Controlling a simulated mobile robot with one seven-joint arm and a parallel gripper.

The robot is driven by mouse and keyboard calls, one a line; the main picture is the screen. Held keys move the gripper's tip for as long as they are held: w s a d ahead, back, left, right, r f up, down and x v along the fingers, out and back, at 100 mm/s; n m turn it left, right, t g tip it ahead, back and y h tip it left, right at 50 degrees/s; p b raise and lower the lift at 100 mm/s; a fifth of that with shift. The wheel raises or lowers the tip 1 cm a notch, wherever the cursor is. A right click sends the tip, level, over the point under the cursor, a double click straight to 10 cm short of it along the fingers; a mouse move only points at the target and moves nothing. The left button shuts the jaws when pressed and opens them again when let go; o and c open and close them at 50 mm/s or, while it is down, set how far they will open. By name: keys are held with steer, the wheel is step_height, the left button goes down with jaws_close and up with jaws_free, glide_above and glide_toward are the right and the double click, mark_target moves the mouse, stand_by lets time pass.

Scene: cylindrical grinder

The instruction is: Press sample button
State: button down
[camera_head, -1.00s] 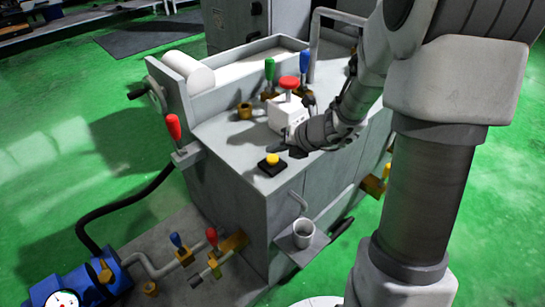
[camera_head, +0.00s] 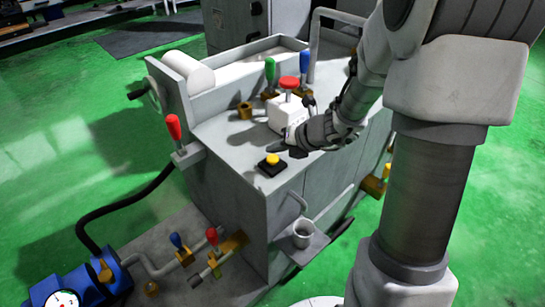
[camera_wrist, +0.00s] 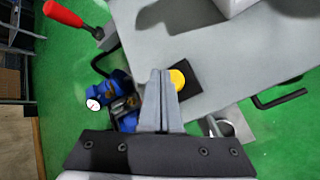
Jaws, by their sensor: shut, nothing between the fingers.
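The sample button is most likely the yellow round button (camera_head: 272,159) on a black square base on the machine's grey top, near its front corner. It also shows in the wrist view (camera_wrist: 178,79), just right of my fingertips and partly hidden by them. My gripper (camera_wrist: 160,73) is shut and empty, its fingers side by side. In the head view my gripper (camera_head: 285,149) is a little right of and behind the yellow button, above the top. I cannot tell the exact height gap, but no contact shows.
Green (camera_head: 269,70), blue (camera_head: 306,61) and red (camera_head: 173,127) levers rise around the top. A metal cup (camera_head: 302,233) sits on a front shelf. The grey top around the yellow button is clear.

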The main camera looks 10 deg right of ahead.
mark_target(275, 160)
steer(key=shift+f, duration=0.1)
steer(key=shift+f+b, duration=0.35)
steer(key=shift+f+b, duration=0.45)
steer(key=shift+f, duration=0.15)
stand_by(0.7)
steer(key=shift+r, duration=0.1)
steer(key=shift+r+p, duration=0.9)
steer(key=shift+p, duration=0.1)
steer(key=shift+r, duration=0.1)
step_height(275, 160, up, 5)
steer(key=p, duration=0.5)
